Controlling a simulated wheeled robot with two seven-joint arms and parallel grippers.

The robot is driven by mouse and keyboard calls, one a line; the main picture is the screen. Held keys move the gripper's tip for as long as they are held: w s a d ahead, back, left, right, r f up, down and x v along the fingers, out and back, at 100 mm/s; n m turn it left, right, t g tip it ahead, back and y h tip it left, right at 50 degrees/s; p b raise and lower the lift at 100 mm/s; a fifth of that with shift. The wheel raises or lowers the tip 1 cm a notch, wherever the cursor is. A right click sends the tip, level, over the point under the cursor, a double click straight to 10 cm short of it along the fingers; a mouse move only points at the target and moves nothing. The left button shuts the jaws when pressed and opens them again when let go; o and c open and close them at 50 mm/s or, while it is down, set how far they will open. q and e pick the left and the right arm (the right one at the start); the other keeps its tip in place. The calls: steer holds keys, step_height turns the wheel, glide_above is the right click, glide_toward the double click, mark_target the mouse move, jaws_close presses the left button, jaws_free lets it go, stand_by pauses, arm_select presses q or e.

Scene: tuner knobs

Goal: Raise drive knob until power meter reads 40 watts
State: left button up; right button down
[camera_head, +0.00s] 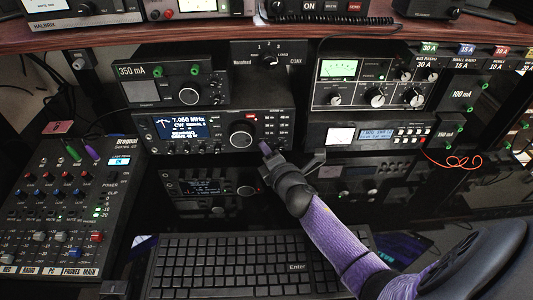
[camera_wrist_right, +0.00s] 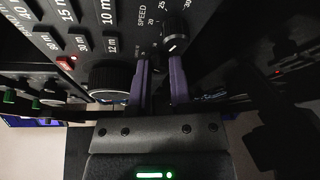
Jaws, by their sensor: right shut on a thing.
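The radio (camera_head: 218,142) has a lit blue display and a large tuning knob (camera_head: 241,134). My right gripper (camera_head: 266,148) is at the lower right of its front panel. In the wrist view its two purple fingers (camera_wrist_right: 160,66) point at the panel, closed on a small dark knob, likely the drive knob, mostly hidden between them. A ribbed knob marked SPEED (camera_wrist_right: 175,30) sits just beyond the fingertips. A green-lit meter (camera_head: 339,69) on the tuner and a white meter (camera_head: 341,136) on the unit below are visible; their needle readings are too small to tell. My left gripper is out of view.
A keyboard (camera_head: 245,265) lies in front, below my right forearm. A mixer (camera_head: 75,205) stands at left. A wooden shelf (camera_head: 200,29) runs above.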

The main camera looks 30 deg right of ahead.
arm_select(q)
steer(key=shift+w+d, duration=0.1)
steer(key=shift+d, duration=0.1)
arm_select(e)
steer(key=c, duration=0.7)
jaws_free()
steer(key=shift+o, duration=0.8)
steer(key=shift+s+r, duration=0.1)
steer(key=shift+s, duration=0.3)
arm_select(q)
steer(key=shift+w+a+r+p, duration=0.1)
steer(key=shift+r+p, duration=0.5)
steer(key=shift+p, duration=0.05)
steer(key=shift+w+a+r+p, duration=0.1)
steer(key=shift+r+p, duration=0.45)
steer(key=shift+p, duration=0.05)
arm_select(e)
steer(key=v, duration=0.9)
steer(key=shift+s+a, duration=0.1)
